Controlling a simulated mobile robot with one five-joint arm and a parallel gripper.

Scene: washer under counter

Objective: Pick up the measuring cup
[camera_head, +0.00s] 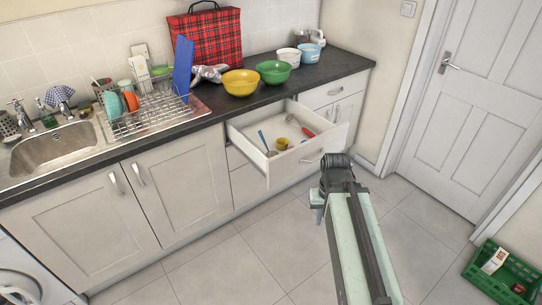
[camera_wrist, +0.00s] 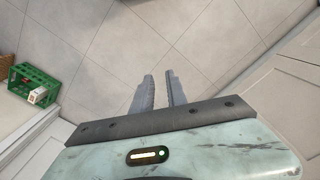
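A small yellow cup (camera_head: 282,143), which looks like the measuring cup, sits inside the open drawer (camera_head: 262,166) under the counter in the head view. My gripper (camera_head: 318,205) is outside the drawer, in front of it and to the right, apart from the cup. In the wrist view, my gripper (camera_wrist: 160,75) points over the grey floor tiles. A narrow gap shows between its two fingers and nothing is in it. The cup does not show in the wrist view.
Other utensils, including a red-handled one (camera_head: 307,132) and a blue-handled one (camera_head: 263,140), lie in the drawer. Yellow (camera_head: 240,82) and green (camera_head: 273,71) bowls stand on the counter above. A green crate (camera_head: 505,272) is on the floor at right. Much floor is clear.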

